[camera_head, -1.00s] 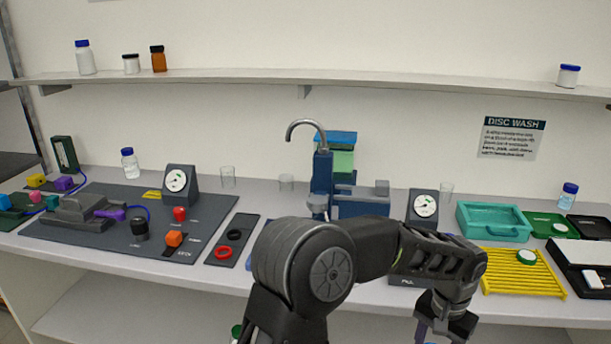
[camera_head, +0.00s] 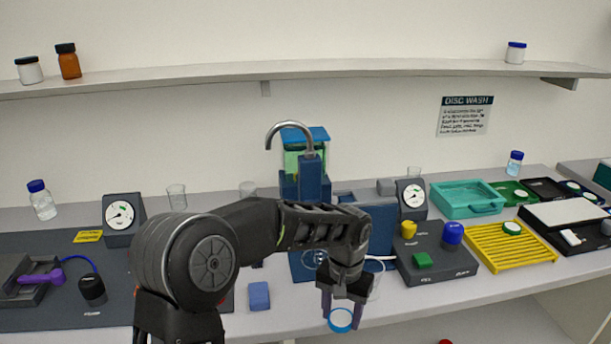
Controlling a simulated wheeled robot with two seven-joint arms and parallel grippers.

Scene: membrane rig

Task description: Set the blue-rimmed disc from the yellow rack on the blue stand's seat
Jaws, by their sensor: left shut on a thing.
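My left gripper (camera_head: 342,312) points down near the front edge of the bench, shut on a white disc with a blue rim (camera_head: 340,320). The disc hangs between the fingertips, clear of the yellow rack. The slatted yellow rack (camera_head: 483,256) stands to the right and carries a green-rimmed white disc (camera_head: 512,228). A dark blue stand-like structure (camera_head: 312,178) rises behind my forearm by the curved tap. My arm hides much of its lower part, and I cannot make out the seat clearly. My right gripper is not in view.
A dark control box (camera_head: 437,268) with yellow, blue and green knobs stands right of my gripper. A teal tray (camera_head: 466,212) is behind the rack. A small blue block (camera_head: 259,296) lies left of my gripper. A gauge (camera_head: 411,197) stands behind the control box.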

